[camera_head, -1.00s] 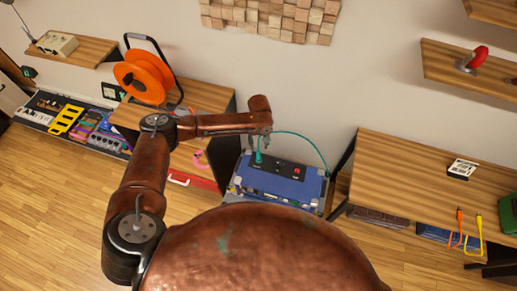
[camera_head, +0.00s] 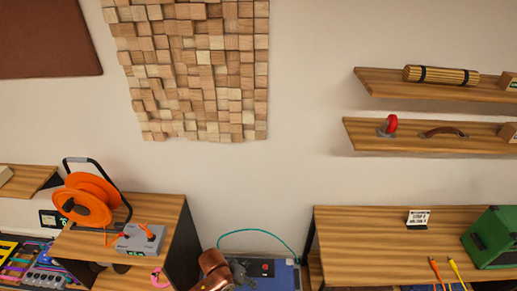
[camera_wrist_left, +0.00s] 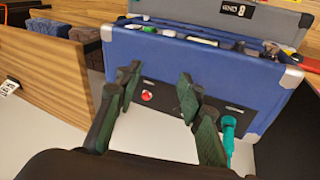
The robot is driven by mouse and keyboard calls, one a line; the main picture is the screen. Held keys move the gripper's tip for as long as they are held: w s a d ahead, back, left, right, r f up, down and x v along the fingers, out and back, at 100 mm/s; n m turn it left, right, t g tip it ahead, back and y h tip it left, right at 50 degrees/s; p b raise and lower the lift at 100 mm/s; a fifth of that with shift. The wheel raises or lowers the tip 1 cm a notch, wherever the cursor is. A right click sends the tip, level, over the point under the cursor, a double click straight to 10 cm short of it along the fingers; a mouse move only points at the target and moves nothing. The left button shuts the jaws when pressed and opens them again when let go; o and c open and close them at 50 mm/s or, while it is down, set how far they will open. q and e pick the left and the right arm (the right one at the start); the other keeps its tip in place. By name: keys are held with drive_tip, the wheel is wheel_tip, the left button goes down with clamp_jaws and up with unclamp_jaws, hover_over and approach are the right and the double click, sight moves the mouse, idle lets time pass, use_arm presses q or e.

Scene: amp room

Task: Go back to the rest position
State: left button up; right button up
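My left gripper (camera_head: 240,268) shows at the bottom of the head view, beside the blue case (camera_head: 282,274) with a red button. In the left wrist view its two dark green fingers (camera_wrist_left: 158,88) are spread apart with nothing between them, in front of the blue case (camera_wrist_left: 215,75). A teal plug (camera_wrist_left: 228,128) sits in the case front to the right of the fingers. My left arm shows only as a copper piece at the bottom of the head view. My right gripper is in neither view.
An orange cable reel (camera_head: 88,200) and a grey box (camera_head: 140,238) stand on the left wooden bench. The right bench holds a small sign (camera_head: 418,218) and a green box (camera_head: 493,238). A teal cable (camera_head: 262,231) arches over the case. Two wall shelves hang at upper right.

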use_arm(q)
drive_tip(key=s+a+r+n+t+y, duration=0.1)
drive_tip(key=s+a+y, duration=0.1)
drive_tip(key=s+a, duration=0.65)
drive_tip(key=s+a+r+t+y, duration=0.1)
drive_tip(key=s+a, duration=0.4)
drive_tip(key=a, duration=0.7)
drive_tip(key=s+a+r+n+y, duration=0.1)
drive_tip(key=s+a+y, duration=0.1)
drive_tip(key=s+a, duration=0.65)
wheel_tip(320, 180, down, 37)
drive_tip(key=b, duration=0.7)
drive_tip(key=s+f+m+g+b, duration=0.1)
drive_tip(key=s+f+b, duration=0.4)
drive_tip(key=s+f, duration=1.4)
wheel_tip(320, 180, down, 4)
drive_tip(key=shift+g+h+b, duration=0.3)
drive_tip(key=shift+g, duration=0.3)
drive_tip(key=shift+s, duration=0.1)
